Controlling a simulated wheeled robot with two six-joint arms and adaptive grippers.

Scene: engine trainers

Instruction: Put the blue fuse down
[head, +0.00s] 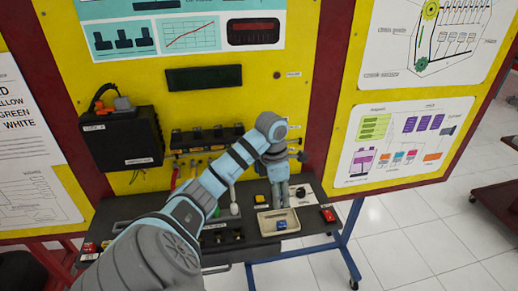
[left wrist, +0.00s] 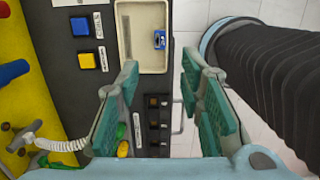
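The blue fuse (head: 281,225) lies in a shallow cream tray (head: 263,226) on the dark bench shelf. In the left wrist view the blue fuse (left wrist: 159,40) rests inside the tray (left wrist: 125,36), near its right wall, touching no finger. My left gripper (left wrist: 160,64) is open and empty, its green-padded fingers apart on either side of the view below the tray. In the head view my left arm reaches down just behind the tray, and its fingertips cannot be made out. My right gripper is not in view.
The yellow panel (head: 130,185) with a black box (head: 122,139) and cables stands behind. White tiled floor lies to the right.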

